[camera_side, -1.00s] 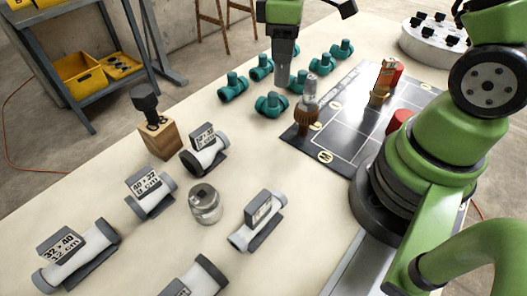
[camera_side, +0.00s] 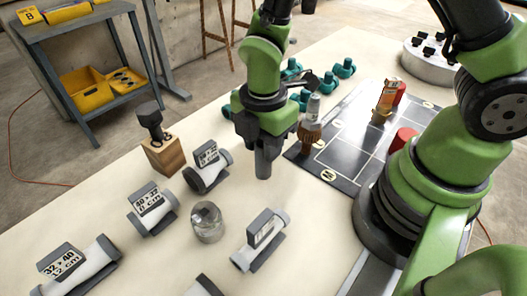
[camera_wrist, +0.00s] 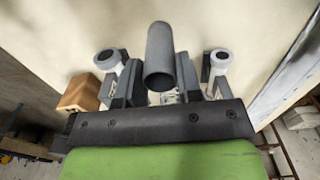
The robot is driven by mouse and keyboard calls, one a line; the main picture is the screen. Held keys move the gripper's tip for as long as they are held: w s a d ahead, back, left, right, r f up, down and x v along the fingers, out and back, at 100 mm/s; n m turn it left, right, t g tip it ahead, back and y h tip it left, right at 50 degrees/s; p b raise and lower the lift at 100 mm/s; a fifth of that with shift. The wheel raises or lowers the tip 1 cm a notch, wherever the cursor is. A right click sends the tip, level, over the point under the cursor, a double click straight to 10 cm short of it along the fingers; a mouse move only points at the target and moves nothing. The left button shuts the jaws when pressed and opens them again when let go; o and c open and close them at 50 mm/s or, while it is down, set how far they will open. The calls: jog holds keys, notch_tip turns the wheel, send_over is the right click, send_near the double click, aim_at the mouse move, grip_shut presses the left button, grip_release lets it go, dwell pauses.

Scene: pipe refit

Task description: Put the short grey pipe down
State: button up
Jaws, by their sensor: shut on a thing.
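The short grey pipe (camera_side: 263,160) is upright in my gripper (camera_side: 263,140) in the side view, its lower end pointing down over the bare cream table (camera_side: 330,225). I cannot tell whether that end touches the table. In the wrist view the same pipe (camera_wrist: 160,50) stands between the two jaws of my gripper (camera_wrist: 160,85), which are shut on it. My gripper's arm hides part of the teal fittings behind it.
Several labelled white-and-grey pipes on cradles, such as one (camera_side: 152,207) at left, stand near a metal cylinder (camera_side: 207,222). A wooden block (camera_side: 163,155) holds a black-handled tool. A black gridded mat (camera_side: 350,150) lies right, with teal fittings (camera_side: 343,68) behind.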

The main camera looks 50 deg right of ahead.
jog(key=shift+f, duration=1.2)
jog(key=o, duration=1)
jog(key=shift+f, duration=0.1)
notch_tip(320, 180, up, 12)
jog(key=shift+r, duration=0.25)
jog(key=s+d+r+m+t, duration=0.2)
jog(key=s+r+m, duration=0.1)
jog(key=m, duration=0.4)
jog(key=s+d+r+m+t+y, duration=0.1)
jog(key=s+d+r+m+t, duration=0.1)
jog(key=s+r+m, duration=0.2)
jog(key=s+d+r+m+t+y, duration=0.1)
jog(key=s+d+r+m+t, duration=0.1)
jog(key=r+m, duration=0.4)
jog(key=shift+s+d+m+t, duration=0.1)
jog(key=shift+s+m+t, duration=0.3)
jog(key=shift+m, duration=0.9)
jog(key=shift+s+d+m+t, duration=0.15)
jog(key=shift+s+m, duration=0.3)
jog(key=shift+m, duration=0.85)
